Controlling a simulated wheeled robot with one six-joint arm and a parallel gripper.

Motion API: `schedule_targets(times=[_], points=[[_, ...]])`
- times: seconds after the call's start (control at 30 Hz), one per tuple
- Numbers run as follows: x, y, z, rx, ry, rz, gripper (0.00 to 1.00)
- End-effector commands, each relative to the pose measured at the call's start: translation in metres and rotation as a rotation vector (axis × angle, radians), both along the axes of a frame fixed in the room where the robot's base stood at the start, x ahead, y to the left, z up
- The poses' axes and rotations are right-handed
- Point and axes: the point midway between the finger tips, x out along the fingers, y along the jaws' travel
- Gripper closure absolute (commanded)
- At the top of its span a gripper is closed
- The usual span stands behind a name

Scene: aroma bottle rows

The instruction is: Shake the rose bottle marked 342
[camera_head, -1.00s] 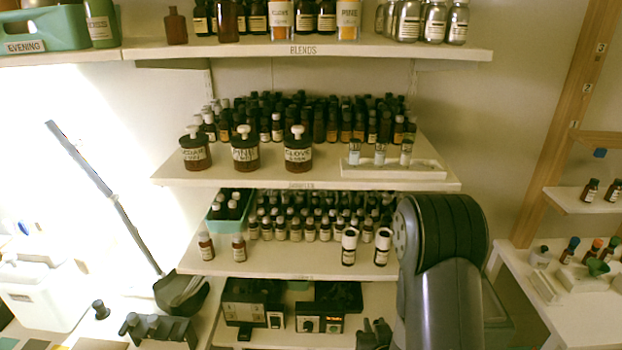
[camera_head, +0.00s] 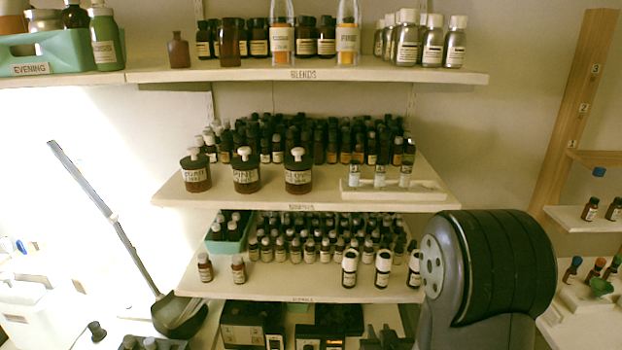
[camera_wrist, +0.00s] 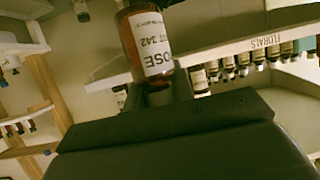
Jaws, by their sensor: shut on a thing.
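The rose bottle (camera_wrist: 145,35) is amber with a white label on which "OSE" and "342" can be read. In the head view my thick dark arm stands at the lower right, and I cannot make out the held bottle there.
A shelf edge marked FLORALS (camera_wrist: 264,42) with several small bottles lies to the right in the wrist view. In the head view, tiered shelves (camera_head: 300,296) hold many bottles, including white-capped ones (camera_head: 383,270) beside my arm. A wooden post (camera_head: 574,110) stands at right.

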Motion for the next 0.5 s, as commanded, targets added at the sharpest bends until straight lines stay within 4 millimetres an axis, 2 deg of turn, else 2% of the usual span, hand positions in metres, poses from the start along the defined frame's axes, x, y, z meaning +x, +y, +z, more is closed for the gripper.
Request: schedule_targets(times=[0.07,0.37,0.43,0.5], points=[[-0.001,0.000,0.000,0.000,0.004,0.000,1.00],[-0.001,0.000,-0.058,0.000,0.010,0.000,1.00],[-0.001,0.000,-0.061,0.000,0.005,0.000,1.00],[0.001,0.000,-0.050,0.000,-0.004,0.000,1.00]])
